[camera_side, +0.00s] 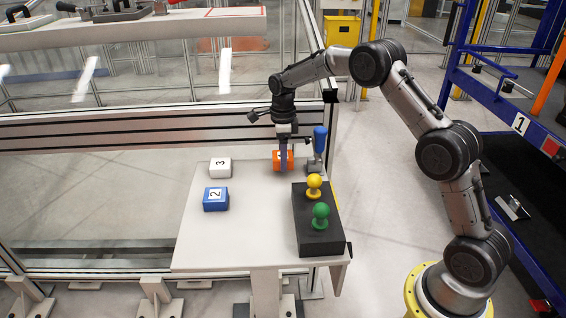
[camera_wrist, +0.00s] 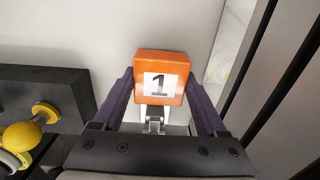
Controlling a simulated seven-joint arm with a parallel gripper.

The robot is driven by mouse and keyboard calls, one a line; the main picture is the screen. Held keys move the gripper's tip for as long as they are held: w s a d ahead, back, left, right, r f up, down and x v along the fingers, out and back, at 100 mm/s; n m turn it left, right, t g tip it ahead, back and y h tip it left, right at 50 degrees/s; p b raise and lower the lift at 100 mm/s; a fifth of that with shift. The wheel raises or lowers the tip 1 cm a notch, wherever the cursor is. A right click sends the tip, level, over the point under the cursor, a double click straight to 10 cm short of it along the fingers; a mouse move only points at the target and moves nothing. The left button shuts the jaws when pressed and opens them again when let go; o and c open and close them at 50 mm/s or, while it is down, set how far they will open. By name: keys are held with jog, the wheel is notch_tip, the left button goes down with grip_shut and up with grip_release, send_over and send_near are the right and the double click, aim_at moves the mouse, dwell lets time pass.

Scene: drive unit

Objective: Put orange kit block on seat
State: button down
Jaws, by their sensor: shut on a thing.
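The orange block (camera_side: 278,159) is at the far right part of the white table. In the wrist view the orange block (camera_wrist: 160,60) shows a white label with a black 1. My gripper (camera_side: 284,166) points down over it, and in the wrist view the two dark purple fingers of my gripper (camera_wrist: 158,88) are shut on its sides. I cannot tell whether the block touches the table or is slightly above it. I cannot make out a distinct seat in either view. A small metal piece (camera_wrist: 154,121) shows just below the block in the wrist view.
A blue-handled metal piece (camera_side: 320,140) stands close right of my gripper. A black box (camera_side: 320,240) bears a yellow knob (camera_side: 314,183) and a green knob (camera_side: 320,212). A white block 3 (camera_side: 220,173) and a blue block 2 (camera_side: 209,205) sit left. The table's middle (camera_side: 258,215) is clear.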

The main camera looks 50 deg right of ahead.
jog(key=shift+f, duration=1.05)
jog(key=shift+f, duration=0.15)
